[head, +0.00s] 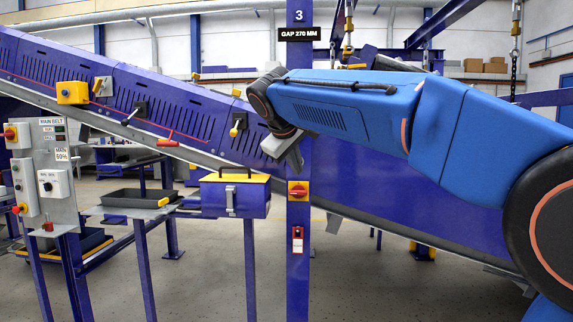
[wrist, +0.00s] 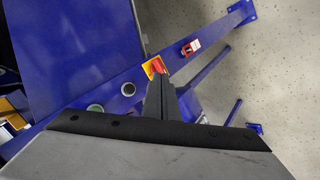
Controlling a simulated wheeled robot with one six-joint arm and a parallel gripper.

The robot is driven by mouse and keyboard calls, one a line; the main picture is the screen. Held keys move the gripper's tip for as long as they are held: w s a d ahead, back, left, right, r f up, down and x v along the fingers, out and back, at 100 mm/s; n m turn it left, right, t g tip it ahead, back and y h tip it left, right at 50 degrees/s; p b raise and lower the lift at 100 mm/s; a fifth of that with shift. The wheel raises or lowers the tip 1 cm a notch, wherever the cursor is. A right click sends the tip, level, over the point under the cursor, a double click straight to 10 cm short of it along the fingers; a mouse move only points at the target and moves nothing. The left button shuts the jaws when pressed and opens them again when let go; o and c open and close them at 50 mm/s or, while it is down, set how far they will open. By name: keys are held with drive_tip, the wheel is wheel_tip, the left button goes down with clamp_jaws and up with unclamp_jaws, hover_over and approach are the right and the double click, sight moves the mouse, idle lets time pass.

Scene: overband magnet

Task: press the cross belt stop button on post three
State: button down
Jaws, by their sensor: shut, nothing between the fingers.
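Post three (head: 298,120) is a blue upright with a "3" plate at its top. A yellow box with a red rotary-looking knob (head: 298,191) is on its front; it also shows in the wrist view (wrist: 155,67). Below it is a small red fitting with a white label (head: 297,240), also in the wrist view (wrist: 191,47). I cannot read which one is the cross belt stop. My gripper (head: 297,158) is shut and empty, in front of the post above the yellow box. In the wrist view its fingertips (wrist: 160,80) overlap the yellow box's lower edge; contact cannot be told.
A blue toolbox with yellow lid (head: 235,196) and a black tray (head: 135,198) stand left of the post. The inclined conveyor (head: 400,205) runs behind. A control panel (head: 48,150) is far left.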

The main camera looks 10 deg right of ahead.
drive_tip(key=shift+w+a, duration=0.1)
drive_tip(key=shift+a, duration=0.05)
drive_tip(key=w+d, duration=0.2)
drive_tip(key=w, duration=0.6)
drive_tip(key=shift+w+d, duration=0.2)
drive_tip(key=shift+d, duration=0.2)
drive_tip(key=shift+w, duration=0.15)
idle(2.1)
drive_tip(key=shift+w+d, duration=0.1)
drive_tip(key=shift+w, duration=0.1)
drive_tip(key=shift+w+d, duration=0.15)
drive_tip(key=shift+w, duration=0.35)
idle(1.0)
drive_tip(key=shift+s, duration=0.15)
drive_tip(key=shift+s+a, duration=0.25)
drive_tip(key=shift+s, duration=0.5)
